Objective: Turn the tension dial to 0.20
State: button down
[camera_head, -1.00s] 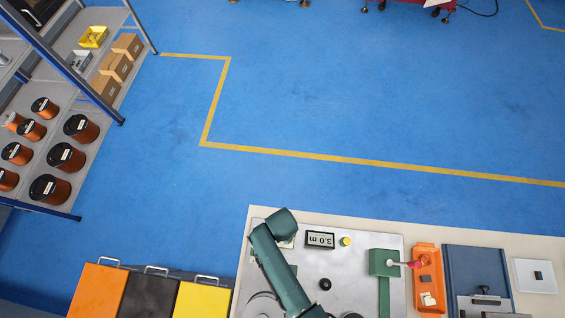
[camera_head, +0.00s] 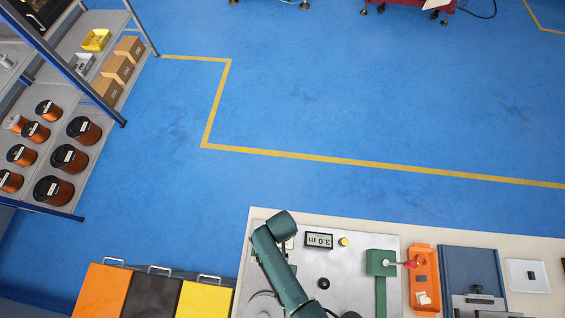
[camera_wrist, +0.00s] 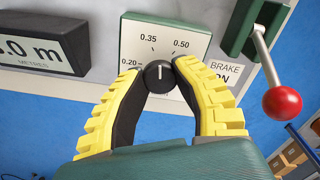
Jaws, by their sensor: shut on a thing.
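The tension dial (camera_wrist: 160,77) is a round black knob with a white mark on a pale scale plate (camera_wrist: 190,35). The plate reads 0.20 at left, 0.35 at upper left and 0.50 at upper right. The white mark points roughly straight up, between 0.35 and 0.50. My gripper (camera_wrist: 161,71) is shut on the dial, with one yellow-and-black finger on each side of it. In the head view my green arm reaches over the bench and hides the dial.
The metre display (camera_wrist: 35,45) stands left of the dial; it also shows in the head view (camera_head: 319,240). A red-knobbed lever (camera_wrist: 282,101) is close on the right, by a BRAKE ON label. An orange tray (camera_head: 424,292) lies farther right on the bench.

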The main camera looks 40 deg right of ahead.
jog(key=n, duration=0.4)
jog(key=shift+s+f+n+p, duration=0.1)
jog(key=shift+s+n+p, duration=0.05)
jog(key=shift+n+p, duration=0.25)
jog(key=n, duration=0.3)
jog(key=shift+n, duration=0.3)
jog(key=n, duration=0.3)
jog(key=shift+n+p, duration=0.3)
jog(key=shift+n, duration=1.8)
jog(key=c, duration=0.7)
grip_release()
